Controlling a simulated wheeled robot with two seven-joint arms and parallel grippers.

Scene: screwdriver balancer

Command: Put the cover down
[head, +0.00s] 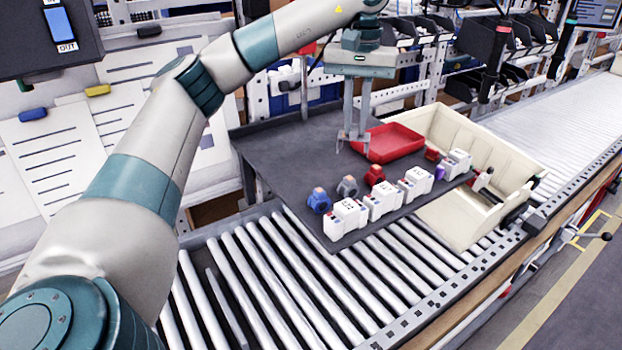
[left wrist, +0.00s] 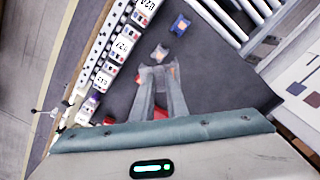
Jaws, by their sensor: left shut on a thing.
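My left gripper (head: 351,143) points down over the dark table, at the near left corner of the red tray. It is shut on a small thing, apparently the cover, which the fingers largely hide. In the left wrist view the fingertips (left wrist: 159,72) are close together, with the held thing hard to make out. Small capped pieces stand on the table in front: a blue one (head: 319,200), a grey one (head: 347,187) and a red one (head: 374,175). My right gripper is not in view.
The red tray (head: 395,141) lies on the dark table (head: 290,150). White blocks (head: 384,201) line its front edge, with a purple piece (head: 440,172) among them. A cream crate (head: 455,225) stands at the right. A roller conveyor (head: 270,270) runs in front. The table's left part is clear.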

